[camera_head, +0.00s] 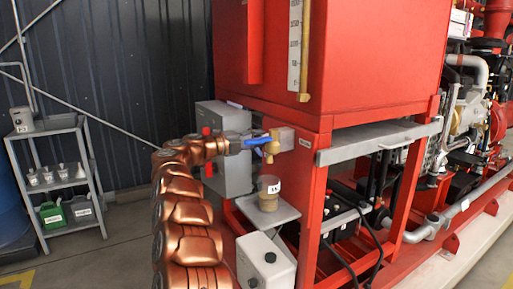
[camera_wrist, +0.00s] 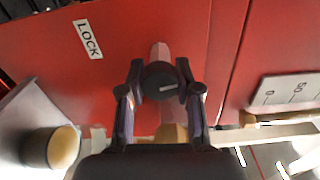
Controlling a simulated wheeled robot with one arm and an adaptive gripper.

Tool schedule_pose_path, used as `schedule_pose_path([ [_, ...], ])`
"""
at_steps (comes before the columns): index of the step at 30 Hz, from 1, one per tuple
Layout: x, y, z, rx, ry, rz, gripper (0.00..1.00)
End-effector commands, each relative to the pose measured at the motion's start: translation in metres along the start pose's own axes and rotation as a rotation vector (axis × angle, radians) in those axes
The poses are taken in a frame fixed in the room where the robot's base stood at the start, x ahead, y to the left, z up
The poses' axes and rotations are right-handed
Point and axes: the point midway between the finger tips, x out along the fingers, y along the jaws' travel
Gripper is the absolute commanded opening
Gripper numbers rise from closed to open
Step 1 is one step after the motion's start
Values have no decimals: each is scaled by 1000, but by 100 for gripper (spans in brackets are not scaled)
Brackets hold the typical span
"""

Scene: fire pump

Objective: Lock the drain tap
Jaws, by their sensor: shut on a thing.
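The drain tap (camera_head: 271,148) is a brass fitting on the red frame, with a blue lever (camera_head: 258,142) pointing left toward my gripper (camera_head: 240,143) in the head view. In the wrist view my gripper (camera_wrist: 162,88) has its two fingers on either side of a dark round part of the tap (camera_wrist: 160,80), shut on the tap's handle. A brass part (camera_wrist: 172,132) shows below it. The exact finger contact is hard to see. A white LOCK label (camera_wrist: 88,38) is on the red surface at the upper left.
A grey box (camera_head: 222,150) is behind my gripper. A grey rack (camera_head: 62,182) with cups and cans stands at left.

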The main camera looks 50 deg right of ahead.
Motion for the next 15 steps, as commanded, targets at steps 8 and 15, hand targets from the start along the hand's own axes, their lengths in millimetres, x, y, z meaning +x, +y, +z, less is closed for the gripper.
schedule_pose_path([
  [8, -1, 3, 1, 139, -2, 1, 0],
  [15, -1, 3, 1, 188, -3, 1, 0],
])
